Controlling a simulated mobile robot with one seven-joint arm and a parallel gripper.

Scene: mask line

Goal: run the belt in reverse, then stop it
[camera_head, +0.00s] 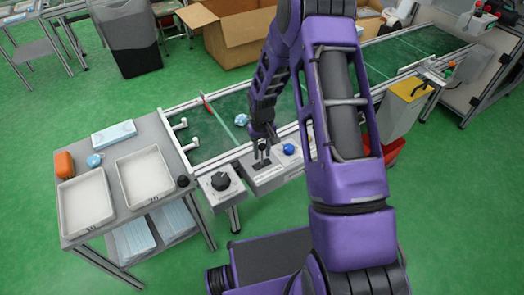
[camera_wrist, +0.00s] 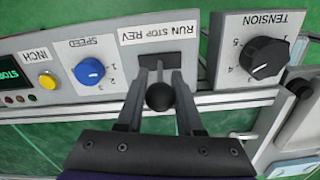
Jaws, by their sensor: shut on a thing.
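The run/stop/rev lever has a round black knob (camera_wrist: 160,96) and rises from a dark slot in a light grey panel (camera_wrist: 205,66). Its RUN STOP REV label (camera_wrist: 160,33) reads upside down in the wrist view. My gripper (camera_wrist: 161,88) has one finger on each side of the lever and is shut on it. In the head view my gripper (camera_head: 262,150) points down at the panel. I cannot tell which label the lever stands at. The green conveyor belt (camera_head: 215,133) runs behind the panel; stills do not show whether it moves.
A black tension dial (camera_wrist: 263,57) is right of the lever in the wrist view. A blue speed knob (camera_wrist: 90,71) and a yellow inch button (camera_wrist: 47,82) are to its left. A grey cart with two white trays (camera_head: 86,203) stands left of the belt. A cardboard box (camera_head: 230,35) is behind.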

